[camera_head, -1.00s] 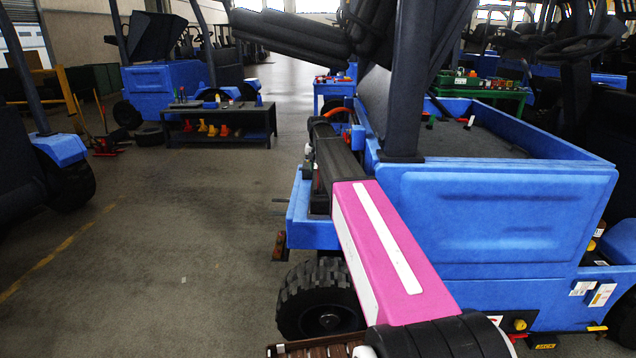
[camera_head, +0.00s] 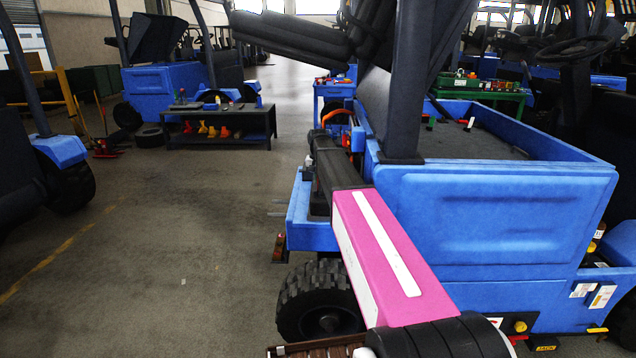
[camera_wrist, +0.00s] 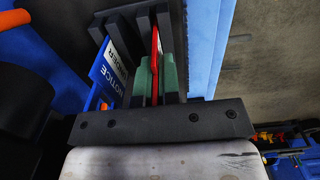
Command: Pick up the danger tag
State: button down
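In the wrist view, a thin red tag (camera_wrist: 155,60), seen nearly edge-on, stands between the green pads of my gripper (camera_wrist: 155,78). The pads are close together, one on each side of it, and the gap between them looks filled by the tag. Its face is turned away, so I cannot read any wording on it. A blue card with a white label (camera_wrist: 108,72), reading "NOTICE", stands just left of the fingers. In the head view my arm reaches beside the blue vehicle (camera_head: 490,220), and my gripper is hidden there.
A blue panel edge (camera_wrist: 205,50) runs close to the right of the fingers. A dark bench (camera_head: 220,122) with several yellow and red items stands at the back left. A green table (camera_head: 480,92) stands behind the vehicle. The floor (camera_head: 190,240) on the left is open.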

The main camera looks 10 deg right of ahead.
jog(key=shift+r, duration=0.1)
jog(key=shift+r, duration=0.5)
jog(key=r, duration=0.3)
jog(key=shift+s+a+r, duration=0.2)
jog(key=shift+s+a, duration=0.05)
jog(key=shift+s, duration=0.1)
jog(key=s+a+r, duration=0.6)
jog(key=s+a, duration=0.1)
jog(key=s, duration=0.1)
jog(key=shift+r, duration=0.2)
jog(key=shift+s, duration=0.1)
jog(key=s+d+f+n, duration=0.1)
jog(key=s+d+f, duration=0.25)
jog(key=s, duration=0.55)
jog(key=s+d+f+n, duration=0.15)
jog(key=s+d, duration=0.25)
jog(key=s, duration=0.4)
jog(key=w+a+r+m, duration=0.1)
jog(key=w+a+r, duration=0.1)
jog(key=w, duration=0.6)
jog(key=w+a+r+m, duration=0.1)
jog(key=w+a+r, duration=0.2)
jog(key=w, duration=0.6)
jog(key=shift+a, duration=1.25)
jog(key=shift+m, duration=0.25)
